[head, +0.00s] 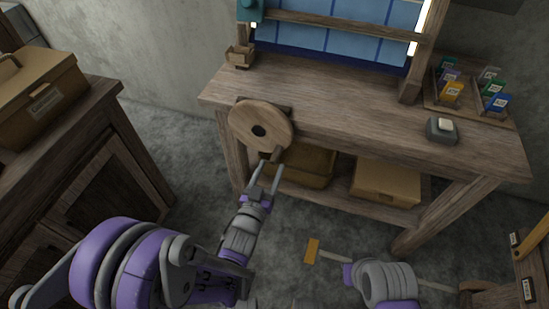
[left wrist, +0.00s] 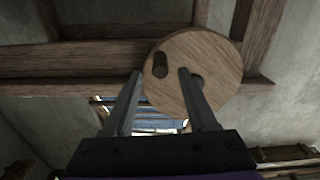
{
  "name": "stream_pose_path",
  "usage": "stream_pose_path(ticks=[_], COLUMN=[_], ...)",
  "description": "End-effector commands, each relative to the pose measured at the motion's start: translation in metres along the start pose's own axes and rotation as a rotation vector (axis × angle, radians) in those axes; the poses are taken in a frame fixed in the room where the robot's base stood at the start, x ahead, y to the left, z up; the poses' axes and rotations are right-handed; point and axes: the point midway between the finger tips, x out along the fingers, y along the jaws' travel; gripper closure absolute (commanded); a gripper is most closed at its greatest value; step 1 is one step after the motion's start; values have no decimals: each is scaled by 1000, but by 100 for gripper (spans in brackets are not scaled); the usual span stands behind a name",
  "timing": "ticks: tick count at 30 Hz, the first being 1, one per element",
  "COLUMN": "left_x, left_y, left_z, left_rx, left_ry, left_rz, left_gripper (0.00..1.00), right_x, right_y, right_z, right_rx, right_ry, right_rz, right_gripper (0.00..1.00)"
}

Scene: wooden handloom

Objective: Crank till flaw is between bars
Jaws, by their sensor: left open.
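The crank is a round wooden wheel (head: 260,126) on the loom's front left, with a peg handle (head: 276,154) at its lower right. In the left wrist view the wheel (left wrist: 212,58) fills the upper middle. My left gripper (head: 268,169) is open, just below and in front of the wheel. In the left wrist view the peg (left wrist: 160,66) appears between its fingertips; contact cannot be told. Blue checked cloth (head: 339,41) hangs behind a wooden bar (head: 345,25). I see no clear flaw on it. My right wrist shows low in the head view; its fingers cannot be made out.
Colored cards stand in a rack (head: 437,101) at the tabletop's right, near a small grey block (head: 442,131). Boxes (head: 386,184) sit on the shelf below. A cabinet (head: 92,155) stands left. A stick with a yellow head (head: 312,250) lies low near my right wrist.

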Motion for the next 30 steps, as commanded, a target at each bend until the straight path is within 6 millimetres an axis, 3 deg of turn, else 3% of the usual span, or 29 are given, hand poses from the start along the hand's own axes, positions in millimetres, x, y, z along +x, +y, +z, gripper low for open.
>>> stream_pose_path(ticks=[3, 9, 20, 27, 30], left_x=[22, 42, 46, 46, 46], left_y=[0, 0, 0, 0, 0], left_z=[0, 0, 0, 0, 0], left_rx=[-1, 0, 0, 0, 0], left_ry=[0, -1, -1, -1, -1], left_rz=[0, -1, -1, -1, -1], left_gripper=[42, 42, 44, 87, 100], right_x=[0, 2, 2, 2, 2], right_y=[0, 0, 0, 0, 0], right_z=[0, 0, 0, 0, 0], right_rx=[0, 0, 0, 0, 0], right_ry=[0, 0, 0, 0, 0], right_rz=[0, 0, 0, 0, 0], right_gripper=[100, 100, 100, 100, 100])
